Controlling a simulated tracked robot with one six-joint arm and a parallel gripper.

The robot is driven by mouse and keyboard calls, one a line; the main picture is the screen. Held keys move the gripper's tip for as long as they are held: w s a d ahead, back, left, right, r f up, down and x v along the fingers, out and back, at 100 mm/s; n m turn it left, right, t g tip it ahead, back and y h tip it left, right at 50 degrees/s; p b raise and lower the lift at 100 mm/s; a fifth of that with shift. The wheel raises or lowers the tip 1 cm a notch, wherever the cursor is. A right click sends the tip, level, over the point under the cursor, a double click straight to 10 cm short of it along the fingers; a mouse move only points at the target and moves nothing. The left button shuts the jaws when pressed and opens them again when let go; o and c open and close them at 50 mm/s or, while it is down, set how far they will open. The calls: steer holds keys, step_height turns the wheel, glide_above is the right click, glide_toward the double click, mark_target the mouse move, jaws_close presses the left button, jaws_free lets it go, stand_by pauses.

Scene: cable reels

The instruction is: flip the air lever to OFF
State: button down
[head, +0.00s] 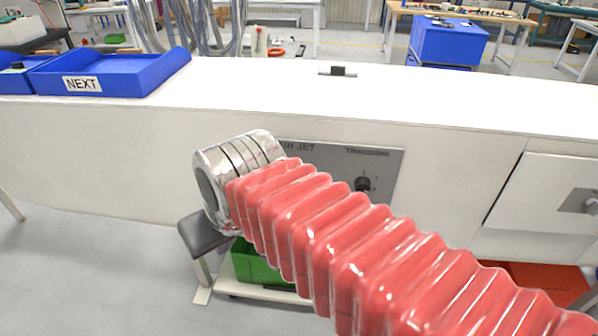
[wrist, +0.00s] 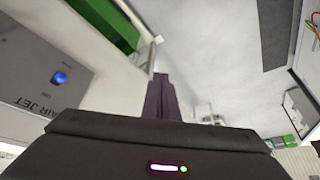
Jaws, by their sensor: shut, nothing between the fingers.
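The grey control panel (head: 393,170) on the front of the white bench reads AIR JET and TRAVERSING. In the head view my arm hides most of its AIR JET side. In the wrist view the panel (wrist: 28,52) is at the left and its lettering is turned. A blue knob-like control (wrist: 60,77) on the AIR JET side shows there; its lever position is too small to tell. My gripper (wrist: 160,80) is shut and empty, apart from the panel and to the right of the blue control in that view.
A black knob (head: 363,184) is under TRAVERSING. A grey stool (head: 202,236) and a green crate (head: 258,264) are below my wrist. Blue trays (head: 115,75) and a small black fitting (head: 338,71) are on the bench top. A drawer front (head: 540,195) is at the right.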

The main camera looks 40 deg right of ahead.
steer(key=w+d+r+m+g, duration=0.1)
steer(key=d+r+m, duration=0.3)
steer(key=d, duration=0.9)
steer(key=w+d+r+m+g, duration=0.1)
steer(key=d+r+m, duration=0.4)
steer(key=d, duration=0.9)
steer(key=shift+w+d+r, duration=0.15)
steer(key=shift+w+d, duration=0.05)
steer(key=shift+w, duration=0.4)
steer(key=a+x, duration=0.1)
steer(key=x, duration=1.2)
steer(key=shift+w+a+f, duration=0.2)
steer(key=shift+a+f, duration=0.05)
steer(key=shift+a, duration=0.1)
steer(key=shift+s+h, duration=0.15)
steer(key=shift+h, duration=0.15)
